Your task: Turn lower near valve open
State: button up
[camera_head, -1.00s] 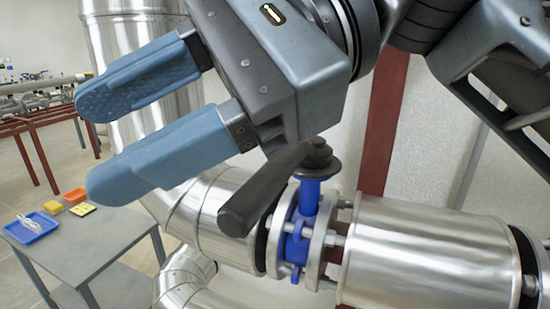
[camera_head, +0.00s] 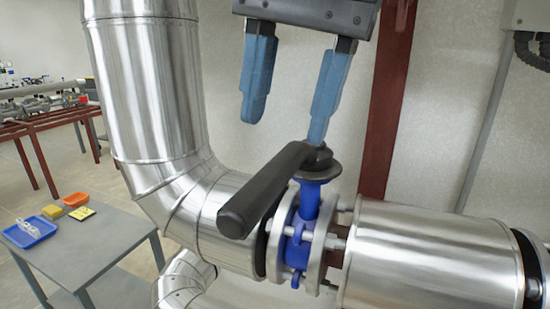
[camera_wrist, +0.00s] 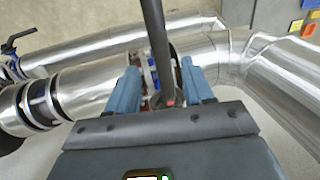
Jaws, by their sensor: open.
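The valve has a long black lever handle (camera_head: 265,190) on a blue body (camera_head: 300,243), clamped between pipe flanges. The lever slants from its pivot toward the lower left in the head view. My gripper (camera_head: 284,128) is open and empty, fingers pointing down, above the lever's pivot end. One fingertip appears close to the pivot; contact cannot be told. In the wrist view the black lever (camera_wrist: 158,45) runs between my two open fingers (camera_wrist: 160,82). The blue body is partly hidden there behind the lever and fingers.
Large silver pipes (camera_head: 420,250) run right and up at left (camera_head: 150,90). A red-brown post (camera_head: 388,110) stands behind the valve. A grey table (camera_head: 90,245) with a blue tray (camera_head: 28,232) is at left. Another blue valve with a black lever (camera_wrist: 22,38) shows in the wrist view.

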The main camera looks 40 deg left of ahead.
aim_at(273, 170)
jog(key=f, duration=0.4)
jog(key=a+f, duration=0.1)
jog(key=shift+s+f, duration=0.2)
jog(key=shift+f, duration=0.2)
grip_shut()
dwell(0.4)
